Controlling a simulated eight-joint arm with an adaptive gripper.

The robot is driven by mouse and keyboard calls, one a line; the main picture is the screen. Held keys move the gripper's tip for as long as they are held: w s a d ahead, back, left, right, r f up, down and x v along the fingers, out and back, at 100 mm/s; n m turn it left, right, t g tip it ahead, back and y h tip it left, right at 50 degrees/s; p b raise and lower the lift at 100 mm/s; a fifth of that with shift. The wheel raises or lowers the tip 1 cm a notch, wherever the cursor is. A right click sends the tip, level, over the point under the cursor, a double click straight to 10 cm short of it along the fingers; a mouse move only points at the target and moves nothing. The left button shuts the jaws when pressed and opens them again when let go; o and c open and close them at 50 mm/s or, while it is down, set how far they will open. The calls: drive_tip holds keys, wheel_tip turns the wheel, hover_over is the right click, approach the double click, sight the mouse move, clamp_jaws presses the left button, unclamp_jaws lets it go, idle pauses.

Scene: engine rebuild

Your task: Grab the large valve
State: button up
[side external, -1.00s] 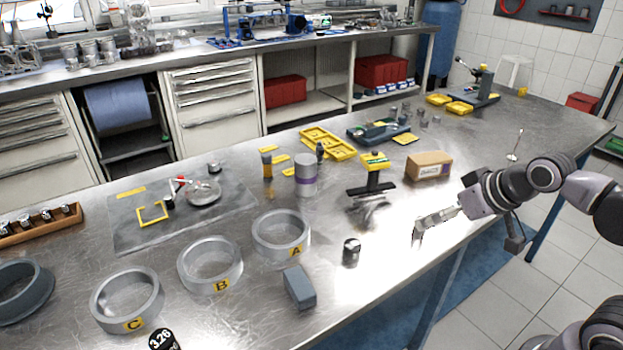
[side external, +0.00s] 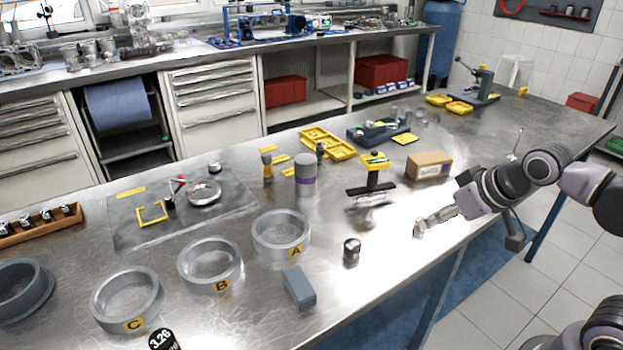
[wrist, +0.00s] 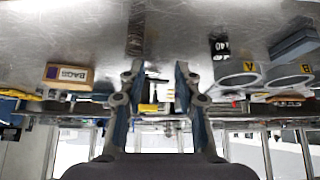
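A thin metal piece (side external: 516,145) with an upright stem stands on the bench at the right, behind my arm. It looks like a valve, but it is too small to be sure, and I cannot make out a valve in the wrist view. My gripper (side external: 418,229) is over the bench near its front edge, to the left of that piece and apart from it. In the wrist view, the two fingers of my gripper (wrist: 156,70) stand apart with nothing held between them.
A cardboard box (side external: 429,165) and a black stand with a yellow top (side external: 374,174) are beyond my gripper. A dark cylinder (side external: 351,251), a grey block (side external: 299,287) and rings A (side external: 281,240), B (side external: 210,268) and C (side external: 127,305) lie to the left.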

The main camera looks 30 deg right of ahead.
drive_tip(key=w+d+r+m+g+h, duration=0.15)
drive_tip(key=w+d+r+m, duration=0.25)
drive_tip(key=w+d+r, duration=0.55)
drive_tip(key=m+g+h, duration=0.3)
drive_tip(key=m+g, duration=0.1)
drive_tip(key=m, duration=0.4)
hover_over(520, 136)
drive_tip(key=s+a, duration=0.1)
drive_tip(key=a, duration=0.2)
wheel_tip(520, 136, down, 4)
drive_tip(key=f, duration=0.1)
drive_tip(key=shift+t+y, duration=0.25)
drive_tip(key=x, duration=1)
drive_tip(key=shift+s+a+f, duration=0.1)
drive_tip(key=shift+s+a, duration=0.05)
drive_tip(key=shift+s, duration=0.1)
clamp_jaws()
